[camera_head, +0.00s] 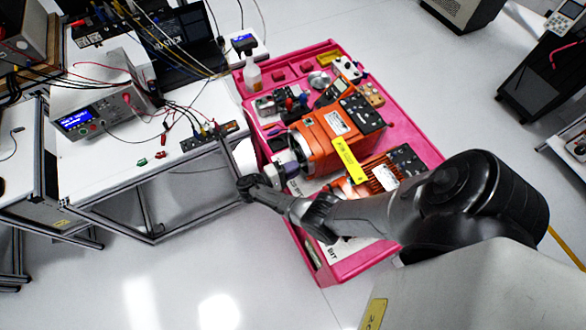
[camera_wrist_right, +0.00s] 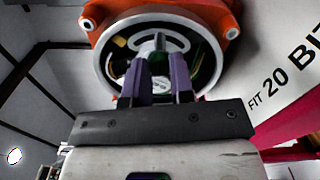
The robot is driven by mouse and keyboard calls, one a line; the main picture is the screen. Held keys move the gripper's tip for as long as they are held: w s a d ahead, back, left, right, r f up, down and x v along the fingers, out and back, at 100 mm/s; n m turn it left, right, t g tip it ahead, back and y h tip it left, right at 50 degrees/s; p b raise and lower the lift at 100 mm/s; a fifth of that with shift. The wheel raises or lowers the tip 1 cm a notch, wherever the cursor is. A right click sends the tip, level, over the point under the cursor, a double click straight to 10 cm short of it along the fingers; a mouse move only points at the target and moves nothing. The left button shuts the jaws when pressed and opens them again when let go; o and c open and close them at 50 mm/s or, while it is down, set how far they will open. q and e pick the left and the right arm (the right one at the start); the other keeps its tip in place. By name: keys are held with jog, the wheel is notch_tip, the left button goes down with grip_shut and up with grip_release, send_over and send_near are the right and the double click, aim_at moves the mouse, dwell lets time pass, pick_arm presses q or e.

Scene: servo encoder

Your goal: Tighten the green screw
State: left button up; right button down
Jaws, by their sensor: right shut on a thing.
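My right gripper (camera_head: 285,171) reaches in to the open end of the orange servo motor (camera_head: 320,137) on the pink cart. In the right wrist view its purple fingers (camera_wrist_right: 158,72) point into the motor's round silver-rimmed opening (camera_wrist_right: 112,45). They are shut on a small grey-green piece (camera_wrist_right: 160,46) near the middle of the opening, which seems to be the green screw. The fingers hide its lower part, so I cannot tell how deep it sits. Green parts and yellow bits show inside the opening around it. My left gripper is not in view.
The pink cart (camera_head: 352,272) also carries a second orange finned motor (camera_head: 383,178), a yellow label strip (camera_head: 350,160), a bottle (camera_head: 252,76) and small parts. A white workbench (camera_head: 105,165) with a power supply (camera_head: 105,108) and cables stands to the left. The floor between them is clear.

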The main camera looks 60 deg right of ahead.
jog(key=shift+m, duration=0.4)
jog(key=c, duration=1)
grip_release()
jog(key=shift+o, duration=0.2)
jog(key=b+v, duration=0.6)
jog(key=v, duration=0.7)
jog(key=shift+w+a, duration=0.25)
jog(key=shift+a, duration=0.1)
